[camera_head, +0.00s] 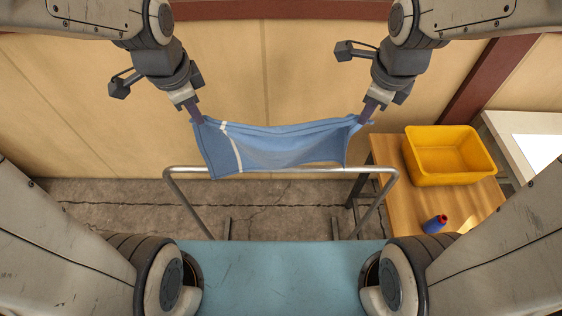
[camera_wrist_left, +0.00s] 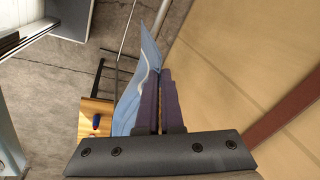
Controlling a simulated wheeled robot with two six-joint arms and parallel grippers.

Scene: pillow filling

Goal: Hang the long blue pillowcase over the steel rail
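The long blue pillowcase (camera_head: 285,147) is stretched between my two grippers, with a white stripe near its left end. Its upper edge sags a little between them. My left gripper (camera_head: 194,115) is shut on its upper left corner; my right gripper (camera_head: 366,115) is shut on its upper right corner. The left wrist view shows the cloth (camera_wrist_left: 140,90) at the purple fingers (camera_wrist_left: 160,100). The steel rail (camera_head: 190,170) runs level behind or under the cloth's lower edge, which hides part of the bar. I cannot tell whether cloth and rail touch.
A wooden table (camera_head: 400,197) at the right carries a yellow bin (camera_head: 450,170) and a blue and red spool-like item (camera_head: 434,224). A blue surface (camera_head: 285,280) lies in front. A beige wall (camera_head: 90,130) stands behind the rail. Cracked floor shows between.

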